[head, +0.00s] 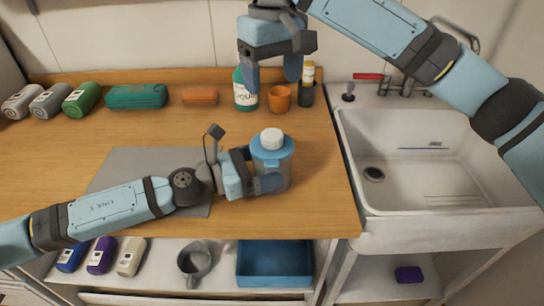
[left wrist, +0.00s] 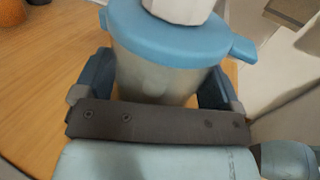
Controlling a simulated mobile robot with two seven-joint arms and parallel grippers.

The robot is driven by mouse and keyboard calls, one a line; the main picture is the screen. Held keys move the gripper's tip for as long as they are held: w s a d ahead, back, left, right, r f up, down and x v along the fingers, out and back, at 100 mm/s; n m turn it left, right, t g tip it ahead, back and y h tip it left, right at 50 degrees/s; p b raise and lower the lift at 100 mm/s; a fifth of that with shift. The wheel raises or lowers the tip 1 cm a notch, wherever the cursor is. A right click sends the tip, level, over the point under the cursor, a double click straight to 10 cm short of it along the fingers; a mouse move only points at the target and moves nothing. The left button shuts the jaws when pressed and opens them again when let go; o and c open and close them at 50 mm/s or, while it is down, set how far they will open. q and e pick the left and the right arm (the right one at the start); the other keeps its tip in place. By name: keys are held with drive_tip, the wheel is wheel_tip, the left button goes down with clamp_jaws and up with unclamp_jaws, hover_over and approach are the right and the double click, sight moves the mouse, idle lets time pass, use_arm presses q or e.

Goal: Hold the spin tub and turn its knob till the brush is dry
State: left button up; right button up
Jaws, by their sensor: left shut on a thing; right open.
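The spin tub (head: 270,170) stands upright on the wooden counter, with a see-through body, a blue lid (head: 272,150) and a white knob (head: 271,138) on top. In the left wrist view the tub (left wrist: 158,75) sits between the fingers. My left gripper (head: 258,170) is shut around the tub's body, below the lid. My right gripper (head: 273,82) is open and empty, with fingers pointing down, above and behind the knob and well apart from it. I cannot make out a brush inside the tub.
A green-and-white bottle (head: 245,96), an orange cup (head: 280,98) and a dark holder with a yellow-topped item (head: 307,88) stand behind the tub. A sink (head: 410,160) lies to the right. A grey mat (head: 130,165) lies under my left arm. A blue tray (head: 274,263) is below.

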sight(273, 133)
wheel_tip(273, 133, down, 12)
drive_tip(key=m, duration=1.3)
drive_tip(key=shift+w+f, duration=0.1)
drive_tip(key=c, duration=0.9)
